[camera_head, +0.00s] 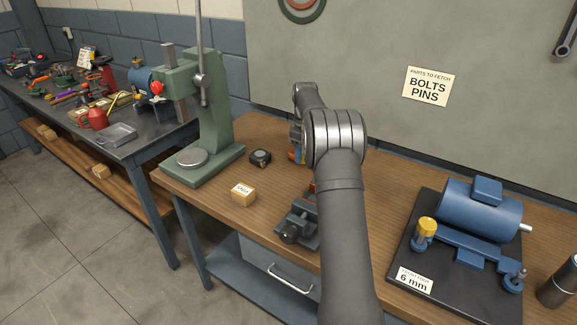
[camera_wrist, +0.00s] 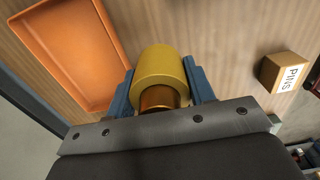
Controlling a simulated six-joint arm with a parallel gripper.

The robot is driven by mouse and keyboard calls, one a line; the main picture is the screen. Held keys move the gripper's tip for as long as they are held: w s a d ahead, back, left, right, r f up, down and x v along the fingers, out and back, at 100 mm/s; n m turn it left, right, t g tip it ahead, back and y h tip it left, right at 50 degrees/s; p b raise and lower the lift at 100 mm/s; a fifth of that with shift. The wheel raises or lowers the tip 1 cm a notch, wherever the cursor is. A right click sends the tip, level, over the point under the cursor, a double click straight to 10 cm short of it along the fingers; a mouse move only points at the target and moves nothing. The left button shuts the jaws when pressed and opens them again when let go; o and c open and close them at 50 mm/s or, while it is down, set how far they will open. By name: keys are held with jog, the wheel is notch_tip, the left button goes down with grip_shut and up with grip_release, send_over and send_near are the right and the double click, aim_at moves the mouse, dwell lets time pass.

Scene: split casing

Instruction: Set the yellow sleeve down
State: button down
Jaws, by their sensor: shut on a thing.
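The yellow sleeve (camera_wrist: 161,70) is between the two blue fingers of my gripper (camera_wrist: 163,88) in the wrist view. The gripper is shut on it. A narrower copper-coloured round part (camera_wrist: 158,97) shows at the sleeve's near end. Wood tabletop lies around and beyond the sleeve; I cannot tell whether it touches the wood. A yellow round piece (camera_head: 428,226) sits on a blue holder on the black board at the right.
An orange tray (camera_wrist: 118,88) lies left of the sleeve; a box labelled PINS (camera_wrist: 281,72) is at the right. On the bench (camera_head: 215,200) stand a green press (camera_head: 222,125), a dark vise (camera_head: 293,228) and a blue motor (camera_head: 480,212) on a black board (camera_head: 404,248).

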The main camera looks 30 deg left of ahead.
send_over(289, 172)
notch_tip(289, 172, down, 3)
jog(key=shift+s+f, duration=0.1)
jog(key=shift+s, duration=0.05)
jog(key=shift+f, duration=1.95)
jog(key=shift+f, duration=0.1)
jog(key=c, duration=0.6)
grip_release()
jog(key=shift+f, duration=0.15)
jog(key=shift+c, duration=0.2)
notch_tip(289, 172, up, 12)
jog(key=shift+r, duration=0.2)
jog(key=shift+f, duration=0.15)
